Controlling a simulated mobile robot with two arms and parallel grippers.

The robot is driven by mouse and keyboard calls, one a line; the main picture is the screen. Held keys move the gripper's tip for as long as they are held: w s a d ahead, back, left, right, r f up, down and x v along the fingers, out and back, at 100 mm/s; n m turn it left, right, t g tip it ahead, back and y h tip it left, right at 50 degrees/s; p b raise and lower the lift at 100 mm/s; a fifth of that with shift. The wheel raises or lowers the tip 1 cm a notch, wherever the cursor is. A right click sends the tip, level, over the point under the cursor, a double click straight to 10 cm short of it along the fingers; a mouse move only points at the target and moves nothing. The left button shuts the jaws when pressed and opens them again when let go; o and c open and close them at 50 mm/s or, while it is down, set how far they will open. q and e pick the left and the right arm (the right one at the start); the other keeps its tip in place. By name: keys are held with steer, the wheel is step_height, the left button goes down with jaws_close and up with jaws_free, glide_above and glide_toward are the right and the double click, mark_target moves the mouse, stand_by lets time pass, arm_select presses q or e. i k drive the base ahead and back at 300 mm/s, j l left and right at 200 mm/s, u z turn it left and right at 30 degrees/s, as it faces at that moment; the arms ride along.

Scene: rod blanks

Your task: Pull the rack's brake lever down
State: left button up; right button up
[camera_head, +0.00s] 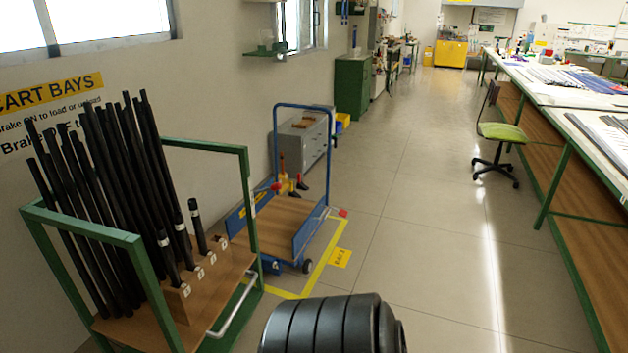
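The rack (137,240) stands at the left, a green frame with a wooden base holding several long black rods (110,180). Shorter rods with pale bands (179,232) stand in a numbered wooden block (190,288) at its right side. A pale metal bar (236,308) sticks out low on the rack's right side, angled upward to the right; I cannot tell whether it is the brake lever or a handle. No other lever is clear on the rack. Neither of my grippers is in view.
A blue cart (290,222) stands behind the rack in a yellow-marked bay (320,262). A dark ribbed cylinder (322,325) fills the bottom centre. A green chair (502,132) and long workbench (560,200) stand right. The floor (420,240) between is clear.

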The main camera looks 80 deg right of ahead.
mark_target(277, 186)
steer(key=z, duration=2.25)
steer(key=i+j+u, duration=0.25)
steer(key=i+j, duration=0.3)
steer(key=i+j+u, duration=0.25)
steer(key=i+j, duration=0.35)
